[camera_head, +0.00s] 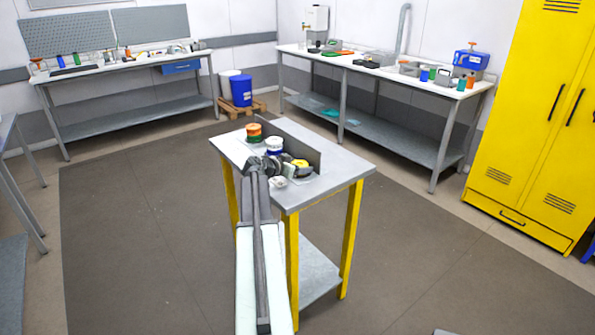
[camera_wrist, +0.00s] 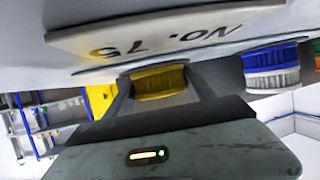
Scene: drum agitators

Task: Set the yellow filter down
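The yellow filter (camera_head: 301,163) is at my gripper (camera_head: 296,168), over the near right part of the small grey-topped table (camera_head: 340,168). In the wrist view, which looks upside down, the ribbed yellow filter (camera_wrist: 160,82) sits between the two fingers of my gripper (camera_wrist: 160,90), with a finger against each side. A pale plate marked "NO. 75" (camera_wrist: 130,32) lies close to the filter. I cannot tell whether the filter touches the plate or the table.
A white-and-blue ribbed cap (camera_head: 274,145) stands beside my gripper and also shows in the wrist view (camera_wrist: 270,68). An orange-and-green one (camera_head: 254,132) stands farther back. A grey upright panel (camera_head: 290,143) runs along the table. A small white piece (camera_head: 278,182) lies near the front edge.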

